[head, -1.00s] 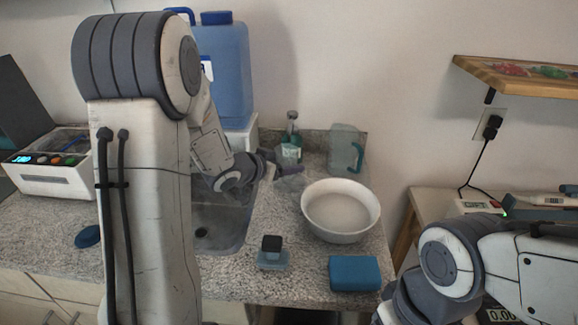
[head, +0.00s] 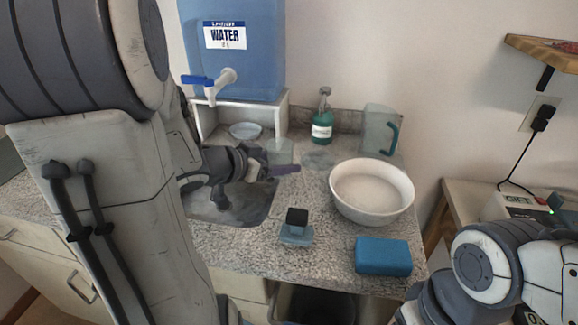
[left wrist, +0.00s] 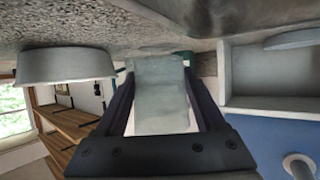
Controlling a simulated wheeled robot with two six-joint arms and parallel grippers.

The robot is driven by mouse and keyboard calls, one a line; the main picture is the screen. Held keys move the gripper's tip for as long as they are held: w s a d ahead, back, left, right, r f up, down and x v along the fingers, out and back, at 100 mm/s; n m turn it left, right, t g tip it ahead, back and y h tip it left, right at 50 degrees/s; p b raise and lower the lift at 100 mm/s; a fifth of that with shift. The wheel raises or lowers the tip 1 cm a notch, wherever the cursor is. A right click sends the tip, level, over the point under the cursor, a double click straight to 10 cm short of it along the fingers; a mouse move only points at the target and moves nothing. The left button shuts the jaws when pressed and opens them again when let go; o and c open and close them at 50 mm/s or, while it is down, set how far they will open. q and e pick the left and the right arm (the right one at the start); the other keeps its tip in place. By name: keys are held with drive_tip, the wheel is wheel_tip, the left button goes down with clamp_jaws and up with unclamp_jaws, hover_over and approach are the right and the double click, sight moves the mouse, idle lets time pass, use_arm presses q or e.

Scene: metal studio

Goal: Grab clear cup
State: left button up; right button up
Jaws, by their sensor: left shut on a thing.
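The clear cup (head: 280,151) is a translucent grey tumbler, held above the counter between the sink and the soap bottle. My left gripper (head: 284,168) is shut on it. In the left wrist view the cup (left wrist: 160,97) sits between the two dark fingers (left wrist: 162,105), which touch its sides. The cup looks empty. Part of its lower body is hidden behind the gripper in the head view. My right arm shows at the lower right, but its gripper is out of view.
A blue water dispenser (head: 250,60) stands on a white stand (head: 284,112) at the back. The sink (head: 240,207) is below my left gripper.

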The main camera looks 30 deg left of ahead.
use_arm(q)
drive_tip(key=shift+s+a+f+b, duration=0.25)
drive_tip(key=shift+s+b, duration=0.35)
drive_tip(key=shift+b, duration=0.1)
drive_tip(key=shift+s+a+r+b, duration=0.15)
drive_tip(key=shift+s+b, duration=0.1)
drive_tip(key=shift+s, duration=0.25)
drive_tip(key=shift+s+a+b, duration=0.15)
drive_tip(key=shift+s+b, duration=0.05)
drive_tip(key=shift+s, duration=0.25)
drive_tip(key=shift+s+a+r+b, duration=0.15)
drive_tip(key=shift+s+b, duration=0.1)
drive_tip(key=shift+s, duration=0.25)
